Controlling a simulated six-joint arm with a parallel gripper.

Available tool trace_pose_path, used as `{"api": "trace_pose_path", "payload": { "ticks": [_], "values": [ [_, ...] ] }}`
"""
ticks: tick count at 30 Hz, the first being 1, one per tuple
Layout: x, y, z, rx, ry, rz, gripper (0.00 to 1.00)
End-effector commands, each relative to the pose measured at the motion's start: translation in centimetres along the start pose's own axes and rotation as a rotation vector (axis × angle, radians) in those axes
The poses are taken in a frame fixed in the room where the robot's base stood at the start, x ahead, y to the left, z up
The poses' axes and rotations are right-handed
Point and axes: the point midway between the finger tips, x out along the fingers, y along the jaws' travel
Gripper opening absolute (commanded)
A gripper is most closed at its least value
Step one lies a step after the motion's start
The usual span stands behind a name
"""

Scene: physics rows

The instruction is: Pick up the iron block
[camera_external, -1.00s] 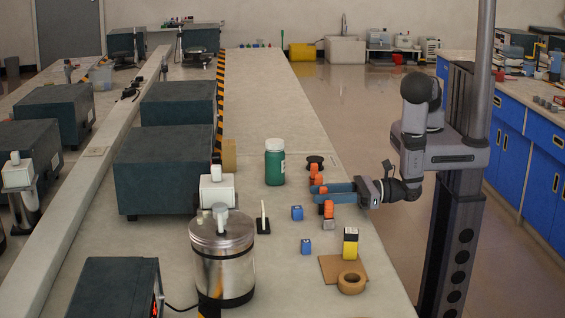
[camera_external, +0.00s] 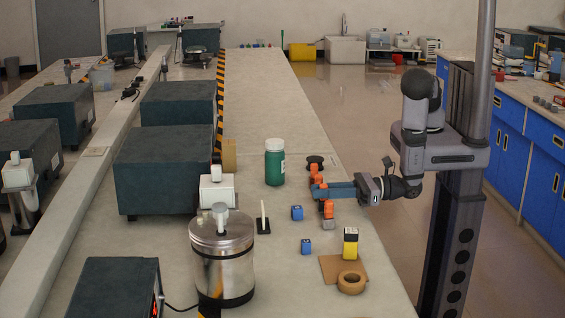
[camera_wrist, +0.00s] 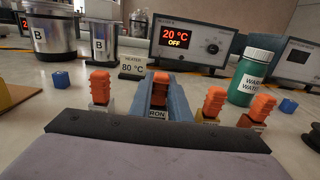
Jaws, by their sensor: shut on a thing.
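The iron block has an orange top and a small label on its front of which "RON" can be read; it sits between my fingers in the wrist view (camera_wrist: 158,113). My gripper (camera_wrist: 160,97) is shut on it, with one blue finger on each side. In the external view my gripper (camera_external: 321,191) reaches left over the table's right edge, low among the orange-topped blocks. The fingers hide most of the iron block there. I cannot tell whether its base touches the table.
Similar orange-topped blocks stand close by, one on the left (camera_wrist: 100,88) and others on the right (camera_wrist: 213,104). A green bottle (camera_external: 275,162), blue cubes (camera_external: 297,212), a tape roll (camera_external: 351,283) and a steel pot (camera_external: 222,255) stand around. The heater (camera_wrist: 190,44) is behind.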

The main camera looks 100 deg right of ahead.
Motion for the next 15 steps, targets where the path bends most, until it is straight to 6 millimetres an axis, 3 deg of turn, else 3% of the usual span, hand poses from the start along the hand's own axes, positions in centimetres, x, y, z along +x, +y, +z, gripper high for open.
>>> {"api": "trace_pose_path", "payload": {
  "ticks": [15],
  "values": [
    [0.0, 0.0, 6.5, 0.005, -0.003, 0.0, 0.0]
  ]
}}
